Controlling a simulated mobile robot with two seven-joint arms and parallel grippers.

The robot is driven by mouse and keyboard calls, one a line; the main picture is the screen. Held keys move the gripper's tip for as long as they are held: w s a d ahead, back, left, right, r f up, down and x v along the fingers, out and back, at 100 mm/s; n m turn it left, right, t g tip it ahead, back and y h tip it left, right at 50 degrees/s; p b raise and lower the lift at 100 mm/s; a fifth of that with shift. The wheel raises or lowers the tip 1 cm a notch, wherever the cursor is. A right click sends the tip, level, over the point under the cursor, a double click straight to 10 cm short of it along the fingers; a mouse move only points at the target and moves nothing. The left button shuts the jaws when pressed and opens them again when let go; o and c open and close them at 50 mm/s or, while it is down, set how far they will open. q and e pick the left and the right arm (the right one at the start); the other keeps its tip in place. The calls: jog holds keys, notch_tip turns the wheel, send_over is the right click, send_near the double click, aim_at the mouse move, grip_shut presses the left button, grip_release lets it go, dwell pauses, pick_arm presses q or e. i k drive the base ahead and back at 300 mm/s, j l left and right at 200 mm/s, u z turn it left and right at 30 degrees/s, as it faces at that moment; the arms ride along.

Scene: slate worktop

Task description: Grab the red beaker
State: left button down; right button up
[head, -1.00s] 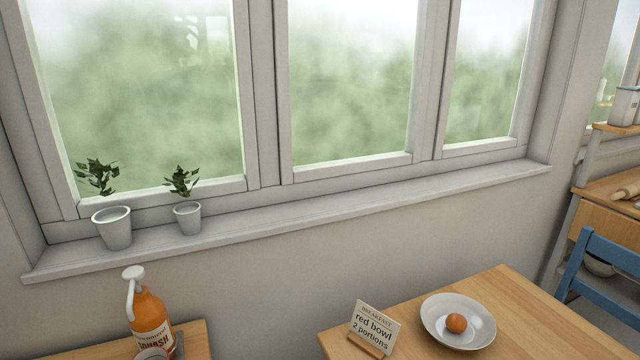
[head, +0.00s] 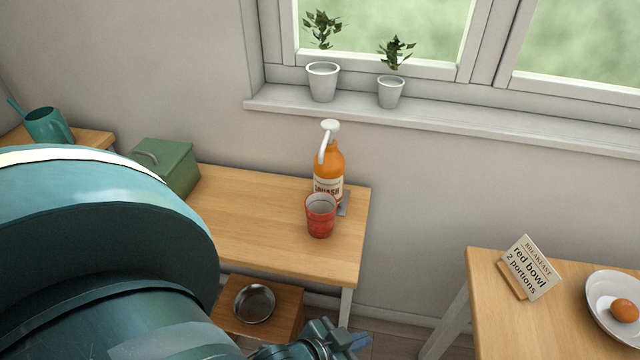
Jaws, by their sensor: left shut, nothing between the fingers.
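The red beaker (head: 320,221) stands upright on a wooden table (head: 255,225), near its right end. It is directly in front of an orange squash bottle (head: 329,172) with a white pump and hides part of its lower side. My left gripper (head: 345,341) shows at the bottom edge, partly cut off, low in the picture below the beaker and apart from it. It is shut and empty. My right gripper is not in view.
A green box (head: 168,168) stands at the table's back left. A metal bowl (head: 254,304) sits on a lower wooden surface. A second table at right holds a card (head: 529,268) and a white bowl (head: 606,315) with an orange-brown round item. My arm covers the lower left.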

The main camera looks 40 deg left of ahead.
aim_at(320, 207)
jog(key=u, duration=1.3)
jog(key=i+j, duration=0.1)
jog(key=j, duration=0.5)
jog(key=i+j+z, duration=0.1)
jog(key=j, duration=0.5)
